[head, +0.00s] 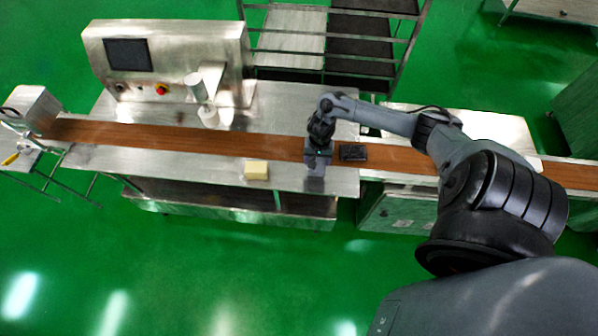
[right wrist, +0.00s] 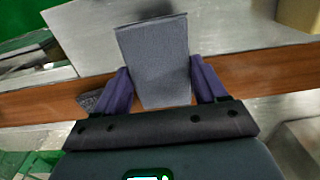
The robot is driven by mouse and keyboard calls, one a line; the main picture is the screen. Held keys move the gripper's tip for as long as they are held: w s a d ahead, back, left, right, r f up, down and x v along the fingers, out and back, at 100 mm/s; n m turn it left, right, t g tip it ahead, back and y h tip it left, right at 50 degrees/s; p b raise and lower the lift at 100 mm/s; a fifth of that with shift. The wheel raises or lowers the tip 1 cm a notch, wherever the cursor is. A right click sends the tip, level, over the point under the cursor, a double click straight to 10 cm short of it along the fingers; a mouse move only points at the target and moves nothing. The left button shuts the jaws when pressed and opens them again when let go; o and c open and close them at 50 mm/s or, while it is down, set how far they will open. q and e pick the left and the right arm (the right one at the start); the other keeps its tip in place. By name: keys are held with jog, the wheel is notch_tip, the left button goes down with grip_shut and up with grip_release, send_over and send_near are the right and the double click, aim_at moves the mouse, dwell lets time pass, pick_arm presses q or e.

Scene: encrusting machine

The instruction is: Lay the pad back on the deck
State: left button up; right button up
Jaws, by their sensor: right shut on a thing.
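The grey pad (right wrist: 154,58) is a flat rectangular piece between the two fingers of my right gripper (right wrist: 160,72) in the right wrist view. The gripper is shut on it. In the head view the gripper (head: 318,147) is over the brown belt, and the pad (head: 316,165) shows just below it, over the steel deck (head: 300,178) near the deck's right end. I cannot tell whether the pad touches the deck. My left gripper is not in view.
A pale yellow block (head: 256,170) sits on the deck to the left of the pad. A dark block (head: 353,152) is on the brown belt (head: 210,142), close to the right of my gripper. A machine panel (head: 165,60) stands behind the belt. The deck's front edge is close.

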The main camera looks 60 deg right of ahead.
send_over(302, 178)
notch_tip(302, 178, down, 4)
jog(key=shift+d+r+b, duration=0.1)
jog(key=shift+r+b, duration=0.15)
jog(key=shift+b, duration=0.2)
jog(key=shift+f+b, duration=0.65)
jog(key=shift+f, duration=1.3)
jog(key=shift+f, duration=0.1)
jog(key=o, duration=1)
